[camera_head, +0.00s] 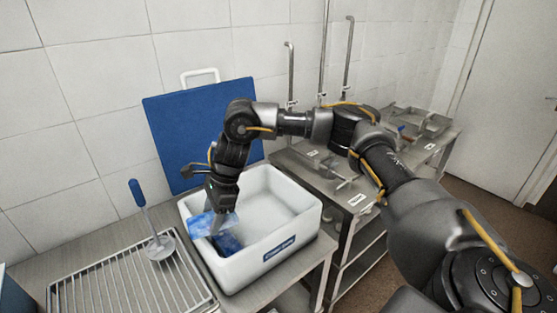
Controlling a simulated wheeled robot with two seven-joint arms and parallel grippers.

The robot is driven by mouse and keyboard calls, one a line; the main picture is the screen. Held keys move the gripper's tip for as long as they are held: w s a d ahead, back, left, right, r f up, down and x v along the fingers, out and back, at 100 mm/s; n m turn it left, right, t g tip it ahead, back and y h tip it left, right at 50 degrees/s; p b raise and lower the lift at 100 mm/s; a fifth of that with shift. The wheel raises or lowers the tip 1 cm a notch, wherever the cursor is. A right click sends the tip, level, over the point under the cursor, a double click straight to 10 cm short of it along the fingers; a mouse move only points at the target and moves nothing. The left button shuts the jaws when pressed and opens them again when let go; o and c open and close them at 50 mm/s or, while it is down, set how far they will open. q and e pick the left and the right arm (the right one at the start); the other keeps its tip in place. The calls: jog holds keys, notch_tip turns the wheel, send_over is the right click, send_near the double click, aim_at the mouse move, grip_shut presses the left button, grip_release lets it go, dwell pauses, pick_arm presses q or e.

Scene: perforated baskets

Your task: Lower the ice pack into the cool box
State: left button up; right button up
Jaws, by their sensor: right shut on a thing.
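A white cool box (303,218) with a dark blue label on its front stands on the metal counter, open at the top. Its blue lid (170,135) leans upright against the tiled wall behind it. My right gripper (220,212) reaches down over the left end of the box. It is shut on a light blue ice pack (203,224), which is tilted at the box's left rim. A darker blue piece (228,244) shows inside the box just below; I cannot tell whether it is a separate pack. My left gripper is not in view.
A ladle with a blue handle (139,194) rests on a metal drain rack (130,285) left of the box. A steel counter (345,190) with metal pans and upright pipes stands to the right. The right part of the box interior is clear.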

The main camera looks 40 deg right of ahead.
jog(key=w+d+r+m+t+h+p, duration=0.1)
jog(key=w+d+r+m+t+h, duration=0.1)
jog(key=d+m, duration=0.8)
jog(key=w+d+r+m+t+h+p, duration=0.15)
jog(key=d+m, duration=0.45)
jog(key=d, duration=0.9)
jog(key=shift+h, duration=0.45)
jog(key=shift+s+a+f+b, duration=0.1)
jog(key=shift+a+f+b, duration=0.05)
jog(key=shift+f+b, duration=3.8)
jog(key=shift+s+a+f+b, duration=0.1)
jog(key=shift+f+b, duration=2.7)
jog(key=shift+f, duration=2.15)
jog(key=o, duration=1.6)
notch_tip(320, 180, up, 15)
jog(key=p, duration=1.3)
